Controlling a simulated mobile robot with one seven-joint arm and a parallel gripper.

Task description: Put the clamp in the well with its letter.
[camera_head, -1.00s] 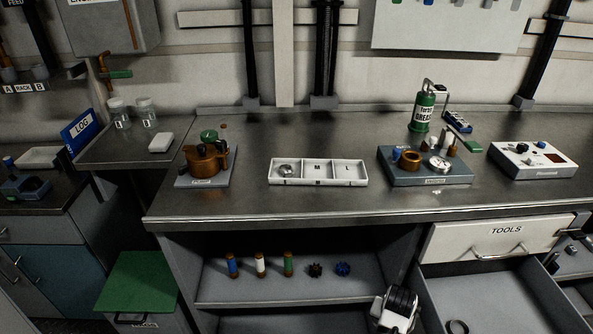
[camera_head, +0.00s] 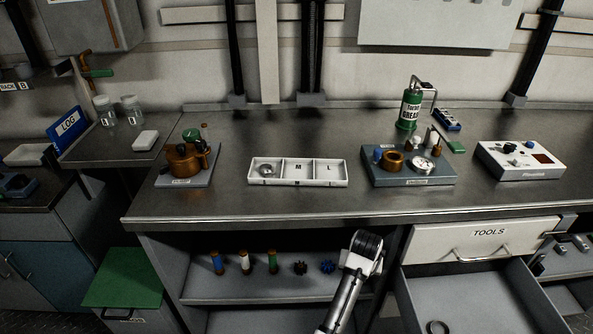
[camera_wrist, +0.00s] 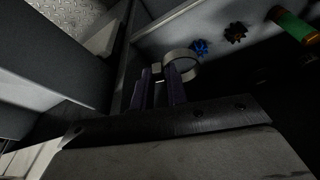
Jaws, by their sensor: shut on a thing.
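In the wrist view my gripper (camera_wrist: 160,72) is shut on a pale metal ring clamp (camera_wrist: 182,54), which sits at the fingertips. No letter can be read on it. In the head view a white tray (camera_head: 298,184) with three wells stands on the bench. The middle well is marked M and the right one L. The left well holds a round metal clamp (camera_head: 266,170), and its letter is not readable. A dark ring (camera_head: 437,327) lies in the open drawer. My arm rises in front of the lower shelf; the fingers cannot be made out there.
The open TOOLS drawer (camera_head: 478,287) is right of my arm. A pot on a base (camera_head: 185,165) stands left of the tray, a gauge block (camera_head: 410,175) right. Bench in front of the tray is clear.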

